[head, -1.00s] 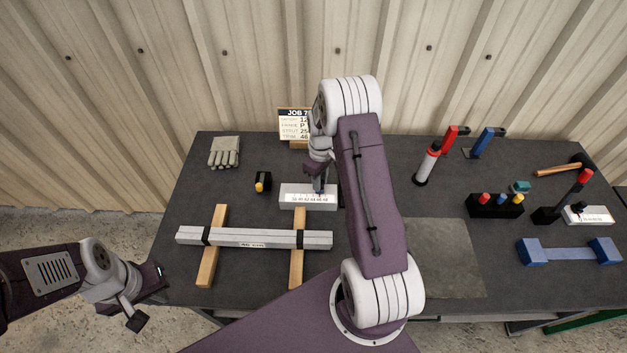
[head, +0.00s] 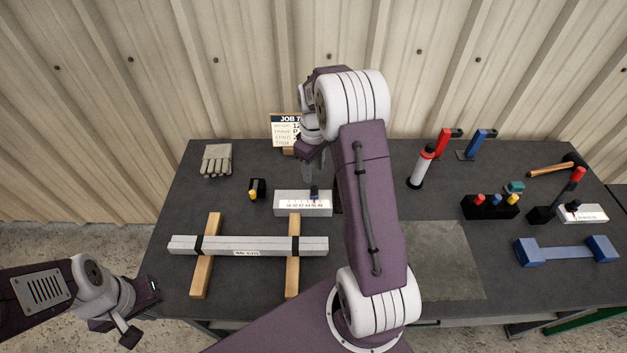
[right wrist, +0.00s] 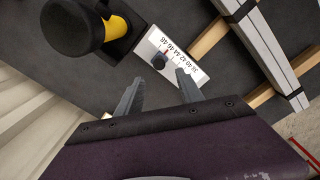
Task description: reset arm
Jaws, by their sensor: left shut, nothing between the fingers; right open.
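My right gripper (head: 314,168) is open and empty above the back of the bench, partly hidden by my own arm in the head view. The right wrist view shows its two fingers (right wrist: 158,90) apart, with nothing between them. A pale block with a number scale (head: 290,208) lies below it; the scale also shows in the right wrist view (right wrist: 182,64). A small dark knob (head: 314,193) stands on the block, apart from the fingers (right wrist: 159,62). My left gripper (head: 142,312) is shut and empty at the bench's front left edge.
A grey bar (head: 215,245) lies across two wooden strips (head: 205,270). A black-and-yellow item (head: 256,188), a glove (head: 216,159) and a job card (head: 285,130) are nearby. Tools and a blue piece (head: 566,252) occupy the right. A grey mat (head: 440,260) is bare.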

